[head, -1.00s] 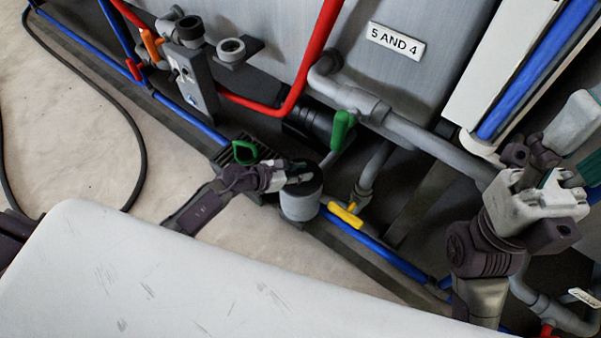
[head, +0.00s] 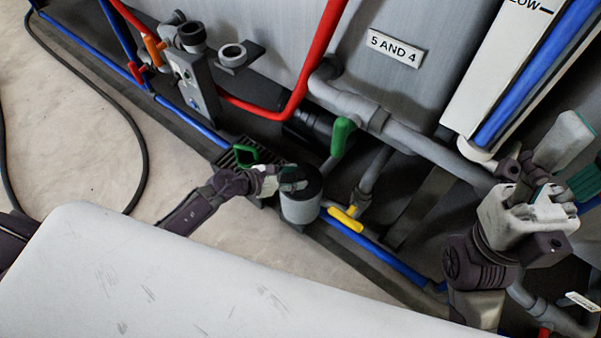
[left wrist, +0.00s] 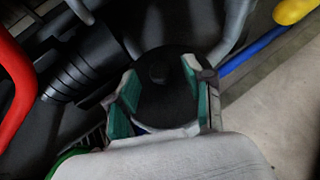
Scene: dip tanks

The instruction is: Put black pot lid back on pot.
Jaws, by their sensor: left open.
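The pot (head: 300,208) is a grey cylinder standing low beside the blue pipe. A black round lid (head: 314,185) shows at its top; in the left wrist view the lid (left wrist: 165,100) is a dark disc with a small knob. My left gripper (head: 289,180) is open at the pot's top. In the left wrist view its teal-padded fingers (left wrist: 158,98) stand on both sides of the lid; I cannot tell whether they touch it. My right gripper (head: 565,170) is at the far right, fingers apart, away from the pot.
A green-handled valve (head: 342,136) and a yellow handle (head: 345,217) are close to the pot. A blue pipe (head: 375,251) runs along the floor. Grey pipes and a metal tank (head: 395,85) stand behind.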

